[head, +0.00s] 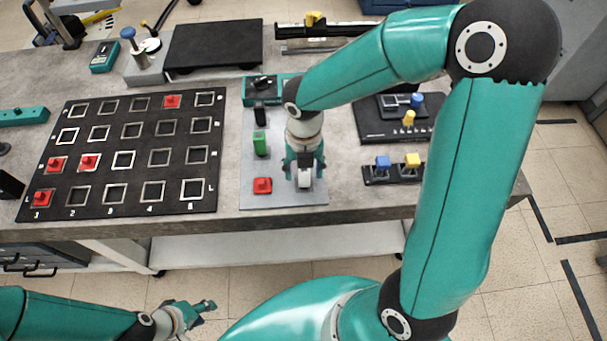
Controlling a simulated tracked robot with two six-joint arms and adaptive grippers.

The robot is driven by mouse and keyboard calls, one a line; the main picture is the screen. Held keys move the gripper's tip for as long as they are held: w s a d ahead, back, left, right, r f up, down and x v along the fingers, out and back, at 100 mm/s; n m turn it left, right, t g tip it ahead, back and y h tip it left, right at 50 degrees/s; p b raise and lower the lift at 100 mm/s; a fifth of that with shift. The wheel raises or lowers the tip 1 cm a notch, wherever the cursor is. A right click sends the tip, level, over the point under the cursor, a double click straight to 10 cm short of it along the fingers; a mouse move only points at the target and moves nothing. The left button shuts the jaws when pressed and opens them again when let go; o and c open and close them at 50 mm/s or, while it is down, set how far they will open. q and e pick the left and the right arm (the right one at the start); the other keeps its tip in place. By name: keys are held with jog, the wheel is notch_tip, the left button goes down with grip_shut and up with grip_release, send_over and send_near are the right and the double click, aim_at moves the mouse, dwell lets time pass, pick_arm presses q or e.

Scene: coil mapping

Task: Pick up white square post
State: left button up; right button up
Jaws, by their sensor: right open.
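A small white post (305,183) stands on the grey plate (283,200) near the front edge of the table. My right gripper (304,168) points down right over it, with a dark finger on either side. The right gripper is open, and it partly hides the post. I cannot tell whether the fingers touch it. My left gripper (200,309) is in front of the table at the lower left, away from the post. Its finger opening is too small to tell.
On the grey plate are a red block (263,185), a green block (260,144) and a black block (260,115). A black board (137,172) with square frames and several red pieces lies left. Right are a black stand (395,174) with blue and yellow pieces, and another tray (372,122).

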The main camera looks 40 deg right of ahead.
grip_shut()
dwell(0.3)
jog(key=shift+r, duration=0.1)
